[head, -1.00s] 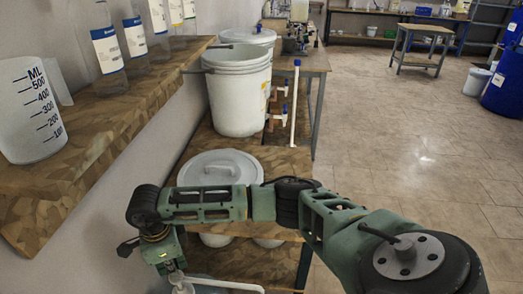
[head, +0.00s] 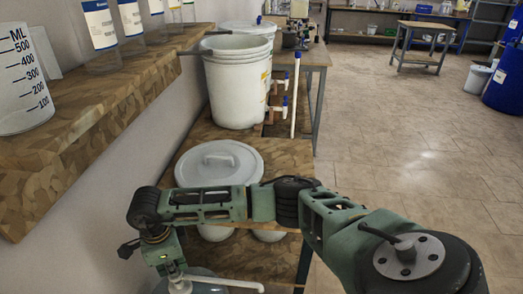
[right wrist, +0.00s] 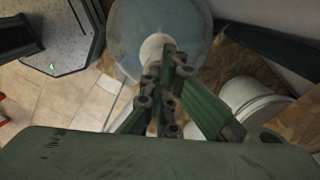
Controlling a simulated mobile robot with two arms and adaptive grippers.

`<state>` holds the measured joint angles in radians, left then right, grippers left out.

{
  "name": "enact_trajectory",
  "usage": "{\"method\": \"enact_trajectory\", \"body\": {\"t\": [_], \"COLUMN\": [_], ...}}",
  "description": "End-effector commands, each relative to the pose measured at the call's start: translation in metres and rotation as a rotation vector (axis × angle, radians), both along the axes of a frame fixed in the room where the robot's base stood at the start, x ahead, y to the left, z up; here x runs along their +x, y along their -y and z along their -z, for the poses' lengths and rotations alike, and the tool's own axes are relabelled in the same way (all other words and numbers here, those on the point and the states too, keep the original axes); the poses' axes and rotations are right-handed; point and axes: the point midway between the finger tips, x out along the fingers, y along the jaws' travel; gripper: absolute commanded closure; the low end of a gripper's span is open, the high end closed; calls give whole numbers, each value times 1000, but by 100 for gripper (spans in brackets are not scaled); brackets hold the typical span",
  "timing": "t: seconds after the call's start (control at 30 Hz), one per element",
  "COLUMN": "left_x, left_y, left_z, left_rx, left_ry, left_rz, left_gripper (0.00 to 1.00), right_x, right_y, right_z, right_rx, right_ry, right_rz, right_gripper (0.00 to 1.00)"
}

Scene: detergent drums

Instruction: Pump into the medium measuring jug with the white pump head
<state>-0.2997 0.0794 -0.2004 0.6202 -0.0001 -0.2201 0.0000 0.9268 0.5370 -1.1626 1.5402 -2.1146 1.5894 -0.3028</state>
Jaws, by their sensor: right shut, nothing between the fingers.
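My right gripper (head: 174,270) is shut and points down at the lower left of the head view, with nothing between its fingers. Right below it is the white pump head (head: 182,286), its spout reaching right, on a bluish drum (head: 212,274) cut off by the frame's bottom edge. In the right wrist view the shut fingers (right wrist: 168,92) are over the pale pump top (right wrist: 155,47) on the round drum (right wrist: 128,30); I cannot tell whether they touch. A white measuring jug (head: 18,85) marked to 500 ML stands on the wall shelf; its size class is unclear. My left gripper is not in view.
The wooden shelf (head: 100,118) holds several labelled bottles (head: 100,35). A lidded white tub (head: 218,165) and large white buckets (head: 237,85) with blue-handled taps (head: 284,102) stand along the wall. The tiled floor (head: 420,150) at right is open.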

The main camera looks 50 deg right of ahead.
Motion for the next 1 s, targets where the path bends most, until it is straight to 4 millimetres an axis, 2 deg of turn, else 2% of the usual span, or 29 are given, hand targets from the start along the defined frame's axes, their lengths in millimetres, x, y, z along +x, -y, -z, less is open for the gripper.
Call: {"method": "enact_trajectory", "body": {"t": [0.03,0.13,0.37,1.0], "left_x": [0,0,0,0], "left_y": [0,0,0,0], "left_z": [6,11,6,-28], "left_rx": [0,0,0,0], "left_ry": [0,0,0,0], "left_rz": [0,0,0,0], "left_gripper": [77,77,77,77], "right_x": [-1,-1,-1,-1], "right_y": [0,0,0,0], "right_z": [8,14,8,-47], "right_rx": [-2,-2,-2,-1], "right_ry": [-4,-4,-4,-3], "right_rz": [0,0,0,0], "right_gripper": [100,100,100,100]}}
